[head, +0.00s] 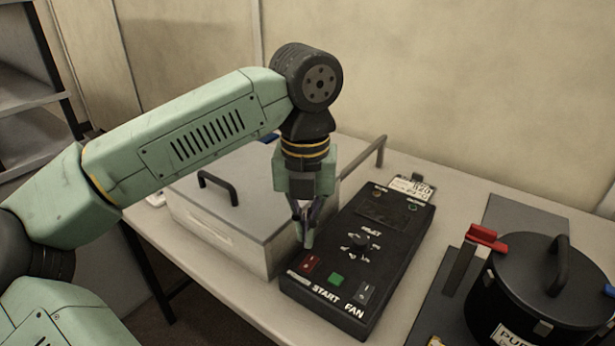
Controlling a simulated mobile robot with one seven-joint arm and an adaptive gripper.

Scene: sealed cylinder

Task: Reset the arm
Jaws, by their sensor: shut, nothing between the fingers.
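My arm reaches in from the left of the head view, bends at a dark wrist joint and points down. My gripper (306,243) is shut and empty. It hangs over the near left part of a black control panel (386,252), close to the right side of a grey box. I cannot tell whether the fingertips touch the panel. The panel carries a red switch (311,263), a green button (337,279) by the word START, a dark switch (364,291) by the word FAN and a round dial (358,242).
A grey lidded box (240,222) with a dark handle stands left of the panel. A black lidded pot (530,292) and a red-handled clamp (486,238) are at the right of the table (455,204). A shelf rack (30,85) stands at far left. A wall closes the back.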

